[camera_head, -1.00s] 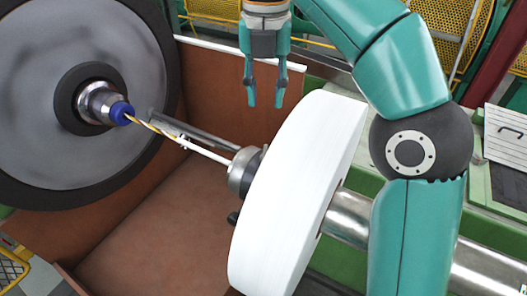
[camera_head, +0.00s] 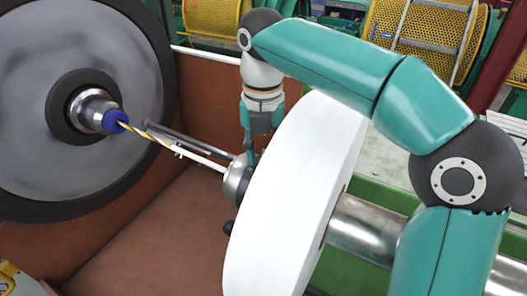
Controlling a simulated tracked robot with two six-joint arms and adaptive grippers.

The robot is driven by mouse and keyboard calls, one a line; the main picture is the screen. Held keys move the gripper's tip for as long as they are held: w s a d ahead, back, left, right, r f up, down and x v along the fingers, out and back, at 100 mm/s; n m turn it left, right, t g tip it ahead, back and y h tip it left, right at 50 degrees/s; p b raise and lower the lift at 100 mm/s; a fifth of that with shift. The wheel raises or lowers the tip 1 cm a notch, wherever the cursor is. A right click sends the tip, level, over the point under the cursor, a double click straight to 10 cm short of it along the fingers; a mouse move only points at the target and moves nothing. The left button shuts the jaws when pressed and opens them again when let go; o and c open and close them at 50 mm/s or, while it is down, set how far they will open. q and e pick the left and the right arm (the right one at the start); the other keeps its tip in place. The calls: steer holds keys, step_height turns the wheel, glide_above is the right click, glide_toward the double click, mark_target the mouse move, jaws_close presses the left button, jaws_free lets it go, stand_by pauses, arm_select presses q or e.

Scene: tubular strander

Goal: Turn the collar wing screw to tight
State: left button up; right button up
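The grey metal collar (camera_head: 236,180) sits around the shaft against the left face of the white disc (camera_head: 290,195). A small dark knob (camera_head: 228,228) shows below the collar, at the disc's edge; I cannot tell if it is the wing screw. No wing screw can be made out clearly on the collar. My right gripper (camera_head: 249,158) reaches down from above, with its fingertips just over or at the top of the collar. Its fingers are seen nearly edge-on, so their gap and any contact are hidden. My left gripper is not in view.
A large grey reel with a black rim (camera_head: 50,100) stands at the left. A twisted strand runs from its blue tip (camera_head: 115,121) to a white rod (camera_head: 205,162) entering the collar. A brown panel box (camera_head: 150,235) lies below. Yellow perforated drums (camera_head: 430,38) stand behind.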

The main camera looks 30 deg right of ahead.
jaws_close()
steer(key=shift+r, duration=0.1)
steer(key=m+p, duration=0.2)
steer(key=m, duration=0.1)
steer(key=shift+m+p, duration=0.9)
steer(key=shift+m, duration=1.5)
jaws_free()
